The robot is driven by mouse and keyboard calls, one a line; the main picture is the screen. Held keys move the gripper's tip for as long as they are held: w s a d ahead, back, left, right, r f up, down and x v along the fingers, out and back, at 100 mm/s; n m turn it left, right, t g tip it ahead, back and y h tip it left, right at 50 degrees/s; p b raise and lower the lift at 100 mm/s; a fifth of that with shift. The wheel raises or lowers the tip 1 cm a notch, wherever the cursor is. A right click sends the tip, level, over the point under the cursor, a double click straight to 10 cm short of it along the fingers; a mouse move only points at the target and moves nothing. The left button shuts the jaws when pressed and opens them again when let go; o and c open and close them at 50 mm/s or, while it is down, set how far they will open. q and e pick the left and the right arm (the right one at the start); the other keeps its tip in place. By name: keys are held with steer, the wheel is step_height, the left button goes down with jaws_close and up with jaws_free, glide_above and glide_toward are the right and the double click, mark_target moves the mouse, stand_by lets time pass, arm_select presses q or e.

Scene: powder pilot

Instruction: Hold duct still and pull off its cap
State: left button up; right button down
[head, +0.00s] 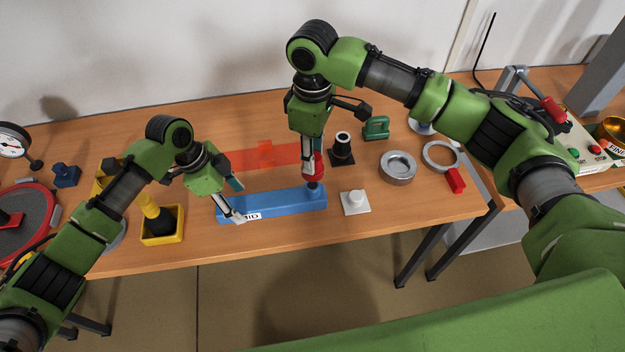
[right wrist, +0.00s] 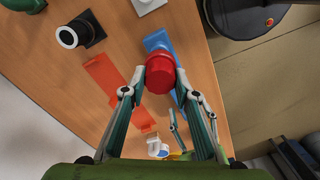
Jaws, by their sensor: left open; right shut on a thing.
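The duct (head: 275,206) is a long blue block lying near the table's front edge, with a partly covered white label at its left end. It also shows in the right wrist view (right wrist: 156,41). My right gripper (head: 315,168) is shut on the red cap (right wrist: 160,73), above the dark port (head: 314,188) at the duct's right end. I cannot tell whether cap and port still touch. My left gripper (head: 238,201) is open at the duct's left end, one finger near the label and one behind. Contact there is unclear.
An orange-red flat strip (head: 262,156) lies behind the duct. A white square block (head: 355,201) stands right of it, with a black fitting (head: 342,148), a grey ring (head: 397,167) and a green part (head: 376,128) beyond. A yellow box (head: 162,225) stands on the left.

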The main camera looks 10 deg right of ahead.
arm_select(q)
steer(key=shift+v, duration=2.35)
steer(key=v, duration=1.2)
steer(key=shift+f, duration=0.1)
